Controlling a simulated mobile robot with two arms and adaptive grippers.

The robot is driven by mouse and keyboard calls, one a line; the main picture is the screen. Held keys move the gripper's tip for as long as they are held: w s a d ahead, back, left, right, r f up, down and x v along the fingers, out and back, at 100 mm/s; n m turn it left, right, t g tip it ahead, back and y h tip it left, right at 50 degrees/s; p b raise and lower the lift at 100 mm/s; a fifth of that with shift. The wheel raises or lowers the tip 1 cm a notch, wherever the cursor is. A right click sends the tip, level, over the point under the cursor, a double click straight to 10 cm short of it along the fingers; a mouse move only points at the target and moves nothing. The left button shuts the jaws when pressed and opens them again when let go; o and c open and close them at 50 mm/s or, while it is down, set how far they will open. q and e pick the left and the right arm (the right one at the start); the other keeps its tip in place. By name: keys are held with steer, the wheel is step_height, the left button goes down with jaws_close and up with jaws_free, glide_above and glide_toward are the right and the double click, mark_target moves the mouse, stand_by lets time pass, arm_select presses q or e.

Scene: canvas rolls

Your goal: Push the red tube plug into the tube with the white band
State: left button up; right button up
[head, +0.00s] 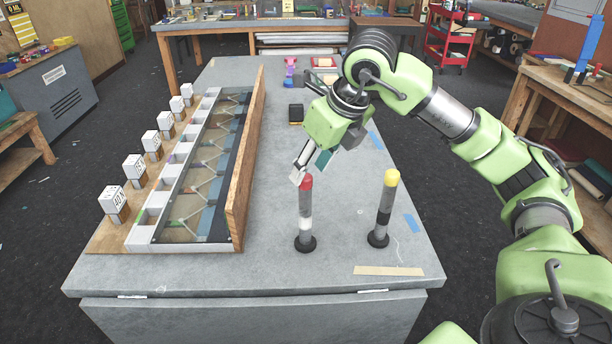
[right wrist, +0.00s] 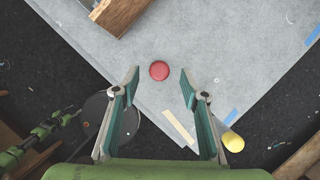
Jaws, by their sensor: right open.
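The grey tube with the white band (head: 306,224) stands upright in a black foot on the grey table. The red tube plug (head: 306,183) sits at its top; I cannot tell how deep it is. In the right wrist view the plug (right wrist: 159,70) shows from above as a red disc, in the gap between the fingertips. My right gripper (head: 299,174) is open, with its fingers pointing down close to the plug. It holds nothing. My left gripper is in neither view.
A second tube with a black band (head: 383,217) and yellow plug (head: 391,178) stands to the right. A long rack with a wooden side wall (head: 246,170) lies to the left, with white labelled blocks (head: 112,197) along it. A dark block (head: 296,112) lies behind.

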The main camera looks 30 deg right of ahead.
steer(key=v, duration=0.7)
steer(key=shift+r, duration=0.3)
stand_by(0.4)
